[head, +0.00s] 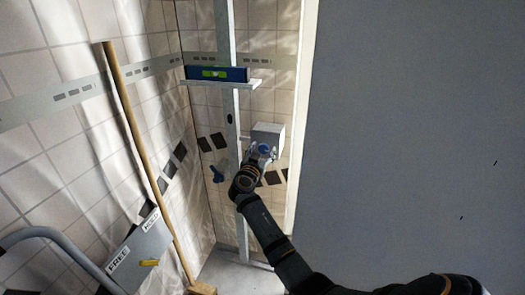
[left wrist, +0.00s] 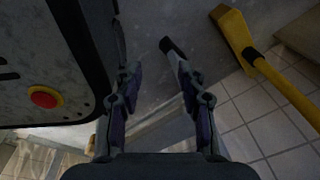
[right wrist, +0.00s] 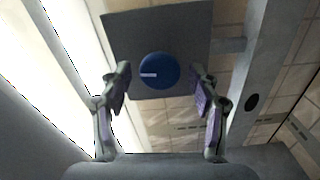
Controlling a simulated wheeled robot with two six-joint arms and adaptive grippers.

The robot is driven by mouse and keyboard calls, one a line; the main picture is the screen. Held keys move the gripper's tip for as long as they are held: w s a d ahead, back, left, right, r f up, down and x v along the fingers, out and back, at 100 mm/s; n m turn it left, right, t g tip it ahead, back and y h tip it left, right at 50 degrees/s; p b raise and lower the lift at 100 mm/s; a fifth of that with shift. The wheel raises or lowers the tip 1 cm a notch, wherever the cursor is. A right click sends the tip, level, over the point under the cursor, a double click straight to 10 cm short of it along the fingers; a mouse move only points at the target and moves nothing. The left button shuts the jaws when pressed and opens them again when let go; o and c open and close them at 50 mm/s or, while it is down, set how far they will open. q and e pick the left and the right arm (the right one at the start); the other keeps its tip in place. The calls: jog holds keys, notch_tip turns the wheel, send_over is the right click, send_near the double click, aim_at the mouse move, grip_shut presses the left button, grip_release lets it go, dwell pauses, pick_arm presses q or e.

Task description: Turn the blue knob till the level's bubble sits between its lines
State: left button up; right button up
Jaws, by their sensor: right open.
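The blue knob (head: 264,147) sits on the face of a grey box (head: 269,132) on the upright post. In the right wrist view the round knob (right wrist: 159,71), with a short white mark at its left, lies between my fingertips. My right gripper (right wrist: 161,88) is open in front of it, with a gap at both sides. The blue level (head: 240,74) lies on a white ledge (head: 221,84) higher up. Its green vial (head: 215,73) shows, but the bubble is too small to place against the lines. My left gripper (left wrist: 158,85) is open and empty, low over the floor.
A wooden pole (head: 137,120) leans at the left. A grey plate (head: 140,250) marked FREE and HOLD has a yellow lever. A blue handle (head: 217,174) is left of the post. A grey wall (head: 420,130) fills the right side.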

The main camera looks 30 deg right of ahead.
jog(key=c, duration=1.1)
jog(key=shift+f+n+b, duration=0.25)
jog(key=shift+n+b, duration=0.75)
jog(key=shift+b, duration=0.05)
jog(key=shift+a+r+n+b, duration=0.15)
jog(key=shift+n+b, duration=0.2)
jog(key=shift+n, duration=1.15)
jog(key=shift+r, duration=0.1)
jog(key=o, duration=1.1)
jog(key=shift+w, duration=0.1)
